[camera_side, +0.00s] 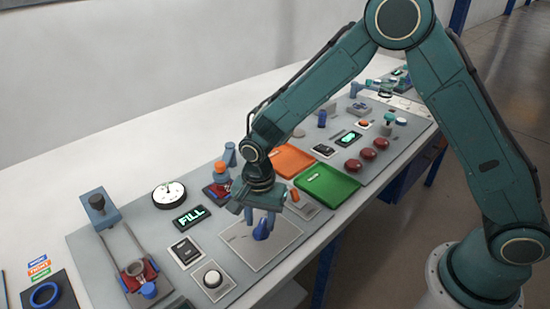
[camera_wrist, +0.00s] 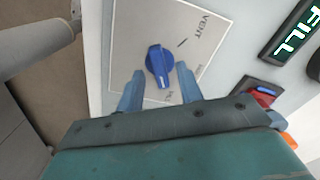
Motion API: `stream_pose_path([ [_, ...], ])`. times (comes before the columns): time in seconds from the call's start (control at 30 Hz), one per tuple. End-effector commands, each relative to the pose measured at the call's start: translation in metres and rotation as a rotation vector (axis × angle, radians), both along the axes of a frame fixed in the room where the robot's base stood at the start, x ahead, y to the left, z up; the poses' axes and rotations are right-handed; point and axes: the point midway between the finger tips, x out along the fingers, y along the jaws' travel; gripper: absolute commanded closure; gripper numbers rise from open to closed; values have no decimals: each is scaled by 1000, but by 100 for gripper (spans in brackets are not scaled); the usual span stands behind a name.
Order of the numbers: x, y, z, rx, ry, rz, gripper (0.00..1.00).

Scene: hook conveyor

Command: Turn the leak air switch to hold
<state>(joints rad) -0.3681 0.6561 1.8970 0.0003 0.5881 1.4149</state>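The leak air switch is a blue knob (camera_wrist: 158,62) on a square pale plate (camera_wrist: 135,28). In the side view the knob (camera_side: 262,230) stands below my gripper (camera_side: 260,214). In the wrist view my gripper (camera_wrist: 159,71) is open, with one fingertip on each side of the knob and narrow gaps between. I cannot tell how far the fingertips reach down beside it. The knob's white mark faces the gripper body, away from the VENT label (camera_wrist: 203,32). Other lettering on the plate is partly hidden by the fingers.
A lit display (camera_side: 191,217) reads FILL. A white round button (camera_side: 212,279) and a dark rocker switch (camera_side: 185,251) sit left of the plate. A green tray (camera_side: 326,185) and an orange tray (camera_side: 291,160) lie behind my gripper. A dial gauge (camera_side: 168,194) is further left.

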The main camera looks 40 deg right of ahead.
Motion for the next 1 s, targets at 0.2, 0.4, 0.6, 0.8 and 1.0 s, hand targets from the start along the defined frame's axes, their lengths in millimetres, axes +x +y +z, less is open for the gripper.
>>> stream_pose_path([
  [0.2, 0, 0, -10, 0, 0, 0, 64],
  [0.4, 0, 0, -11, 0, 0, 0, 64],
  [0.6, 0, 0, -11, 0, 0, 0, 89],
  [0.8, 0, 0, -11, 0, 0, 0, 100],
  [1.0, 0, 0, -10, 0, 0, 19, 100],
])
